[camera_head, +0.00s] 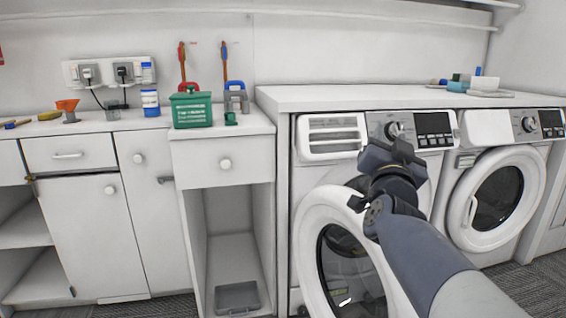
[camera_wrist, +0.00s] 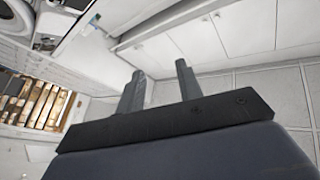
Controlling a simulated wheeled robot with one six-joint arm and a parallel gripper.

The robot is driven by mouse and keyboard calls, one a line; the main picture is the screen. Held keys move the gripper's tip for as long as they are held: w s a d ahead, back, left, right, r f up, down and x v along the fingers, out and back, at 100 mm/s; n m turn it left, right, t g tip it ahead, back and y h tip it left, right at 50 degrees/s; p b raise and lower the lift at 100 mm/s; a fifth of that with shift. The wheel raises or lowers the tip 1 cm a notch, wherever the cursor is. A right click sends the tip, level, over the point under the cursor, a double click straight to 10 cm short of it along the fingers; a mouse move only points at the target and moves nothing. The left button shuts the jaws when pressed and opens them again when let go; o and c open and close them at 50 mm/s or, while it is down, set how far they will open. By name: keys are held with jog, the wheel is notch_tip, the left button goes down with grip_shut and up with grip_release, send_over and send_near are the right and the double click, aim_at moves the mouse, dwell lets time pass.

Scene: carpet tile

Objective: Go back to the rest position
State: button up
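My gripper (camera_head: 392,152) is raised in front of the left washing machine's (camera_head: 312,180) control panel, with my arm coming in from the lower right. In the wrist view my gripper (camera_wrist: 160,82) shows its two fingers apart with nothing between them. The left machine's round door (camera_head: 310,225) appears to stand ajar below and to the left of my gripper. My wrist and arm hide part of the machine's front. I cannot tell whether any part of my arm touches the door.
A second washing machine (camera_head: 490,130), its round door shut, stands to the right. White cabinets (camera_head: 85,225) line the left, with an open niche holding a grey tray (camera_head: 238,297). A green box (camera_head: 191,110) and several small items stand on the counter. Carpet shows at the lower right.

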jog(key=shift+s+a+f+n+y, duration=0.1)
jog(key=shift+a+f+n+y, duration=0.1)
jog(key=shift+f, duration=0.35)
jog(key=shift+s+a+f+n+y, duration=0.1)
jog(key=shift+a+f+n+y, duration=0.1)
jog(key=shift+f, duration=0.3)
